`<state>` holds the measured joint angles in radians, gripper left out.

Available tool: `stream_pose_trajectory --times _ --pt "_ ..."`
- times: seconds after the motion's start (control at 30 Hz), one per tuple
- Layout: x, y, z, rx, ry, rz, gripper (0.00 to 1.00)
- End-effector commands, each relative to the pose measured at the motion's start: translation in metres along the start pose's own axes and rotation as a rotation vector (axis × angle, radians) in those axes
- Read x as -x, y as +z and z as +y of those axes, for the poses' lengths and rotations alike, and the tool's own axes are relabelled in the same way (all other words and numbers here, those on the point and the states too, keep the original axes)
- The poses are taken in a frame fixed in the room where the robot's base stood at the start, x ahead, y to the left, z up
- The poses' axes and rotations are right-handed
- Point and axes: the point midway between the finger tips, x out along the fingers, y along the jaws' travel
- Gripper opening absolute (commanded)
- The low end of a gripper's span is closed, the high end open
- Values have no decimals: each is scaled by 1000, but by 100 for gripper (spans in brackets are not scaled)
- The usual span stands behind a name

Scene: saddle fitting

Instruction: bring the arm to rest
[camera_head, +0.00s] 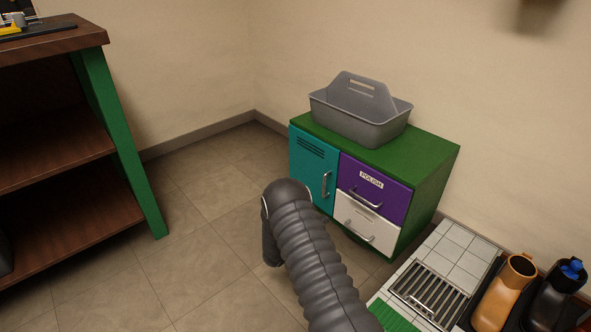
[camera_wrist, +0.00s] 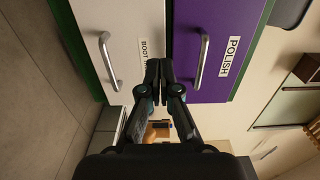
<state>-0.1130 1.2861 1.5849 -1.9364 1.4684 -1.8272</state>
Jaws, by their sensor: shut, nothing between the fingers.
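My gripper (camera_wrist: 159,68) shows in the wrist view with its fingertips together and nothing between them. It is in front of the cabinet's purple drawer (camera_wrist: 216,48), marked POLISH, and the white drawer (camera_wrist: 122,45). I cannot tell how far it is from the drawer fronts. In the head view my grey ribbed arm (camera_head: 312,252) reaches up from the bottom edge toward the cabinet, and the gripper itself is hidden. The purple drawer (camera_head: 374,185) and the white drawer (camera_head: 367,224) appear closed there.
A grey caddy (camera_head: 361,116) stands on the green cabinet top (camera_head: 425,149), above a teal door (camera_head: 312,168). A wooden shelf unit (camera_head: 60,160) with green legs is at left. A tiled tray with a grate (camera_head: 435,290) and bottles (camera_head: 503,294) are at lower right. Open floor lies between.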

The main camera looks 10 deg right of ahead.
Motion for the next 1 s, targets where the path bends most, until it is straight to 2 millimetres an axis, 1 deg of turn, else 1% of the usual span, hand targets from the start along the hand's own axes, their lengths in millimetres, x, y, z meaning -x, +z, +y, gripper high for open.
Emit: stream_pose_trajectory --times 0.17,0.23,0.3,0.37,0.47,0.5,0.57,0.67,0.7,0.77,0.87,1.0 --pt "0 0 0 -49 1 -1 0" --pt "0 0 3 -119 12 -1 0" --pt "0 -5 9 -216 38 27 0" --pt "3 -18 18 -303 66 77 0" --pt "11 -48 38 -435 111 185 0" --pt "15 -61 45 -483 124 232 0" --pt "22 -78 50 -562 136 306 0" --pt "33 -103 45 -716 138 440 0" --pt "39 -113 40 -781 134 496 0" --pt "47 -126 28 -885 120 582 0" --pt "61 -143 7 -1051 88 718 0" --pt "84 -163 -30 -1288 22 910 0"
